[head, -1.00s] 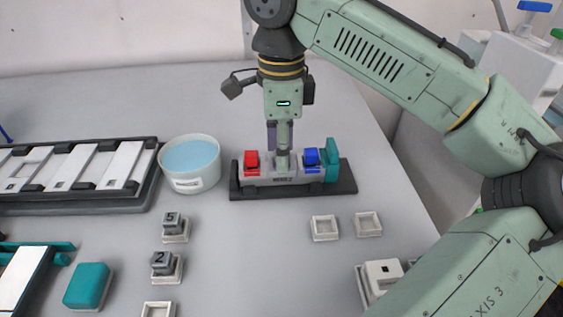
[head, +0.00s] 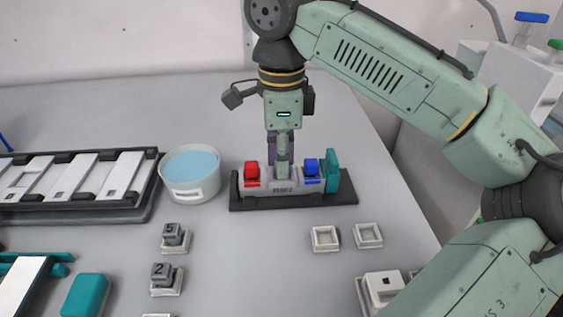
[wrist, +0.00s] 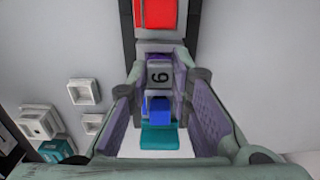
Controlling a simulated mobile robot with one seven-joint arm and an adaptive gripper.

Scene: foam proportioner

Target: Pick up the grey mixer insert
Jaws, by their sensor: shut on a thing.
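A grey mixer insert (wrist: 158,74) marked with a dark digit, 6 or 9, sits between my fingertips in the wrist view. My gripper (wrist: 160,80) is shut on it. In the head view my gripper (head: 283,172) points straight down into the middle of the grey mixer body (head: 284,190), and its fingers hide the insert there. The insert appears to be still in or at the body; I cannot tell whether it is lifted. A red block (head: 251,172) stands left of the fingers, and a blue block (head: 312,167) stands right. A teal end piece (head: 332,170) stands at the right end.
The mixer stands on a dark base (head: 347,198). A white bowl of blue liquid (head: 191,176) is close on its left. Grey numbered blocks on white holders (head: 166,275) and two empty white holders (head: 325,239) stand in front. A dark rack (head: 90,212) lies at left.

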